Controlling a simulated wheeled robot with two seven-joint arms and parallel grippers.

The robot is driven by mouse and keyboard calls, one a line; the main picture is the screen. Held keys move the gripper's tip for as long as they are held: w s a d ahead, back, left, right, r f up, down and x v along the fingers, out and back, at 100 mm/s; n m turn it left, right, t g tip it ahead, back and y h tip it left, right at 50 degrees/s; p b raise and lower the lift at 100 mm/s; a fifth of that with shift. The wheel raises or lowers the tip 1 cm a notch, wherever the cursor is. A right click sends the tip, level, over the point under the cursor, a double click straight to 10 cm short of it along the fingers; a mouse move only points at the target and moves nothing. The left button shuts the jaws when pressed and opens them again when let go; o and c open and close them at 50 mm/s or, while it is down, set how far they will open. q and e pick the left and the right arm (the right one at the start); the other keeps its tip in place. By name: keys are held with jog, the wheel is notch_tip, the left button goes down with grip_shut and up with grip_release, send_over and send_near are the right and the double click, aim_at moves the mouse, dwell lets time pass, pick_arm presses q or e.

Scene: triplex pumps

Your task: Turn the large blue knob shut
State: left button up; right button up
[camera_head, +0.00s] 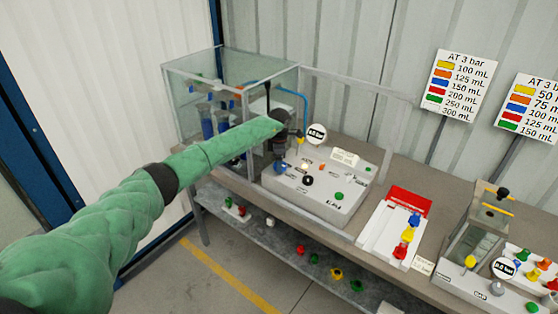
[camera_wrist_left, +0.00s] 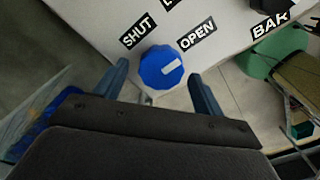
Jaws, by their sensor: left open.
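The large blue knob (camera_wrist_left: 162,68) is on a pale panel (camera_wrist_left: 218,14) in the left wrist view. Its white pointer mark lies on the side toward the OPEN label (camera_wrist_left: 197,34), away from the SHUT label (camera_wrist_left: 137,31). My left gripper (camera_wrist_left: 158,71) is open, with one finger on each side of the knob and a visible gap to each. I cannot tell whether the fingertips reach down to its height. In the head view my left gripper (camera_head: 282,130) is over the far left part of the grey pump panel (camera_head: 318,195). My right gripper is out of view.
A clear-walled case (camera_head: 185,90) with blue cylinders stands behind my left arm. A red and white tray (camera_head: 376,231) with coloured knobs is right of the panel, and a second pump (camera_head: 470,285) is farther right. A lower shelf (camera_head: 285,262) holds loose knobs.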

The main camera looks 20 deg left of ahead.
pick_arm(q)
jog(key=shift+f, duration=0.3)
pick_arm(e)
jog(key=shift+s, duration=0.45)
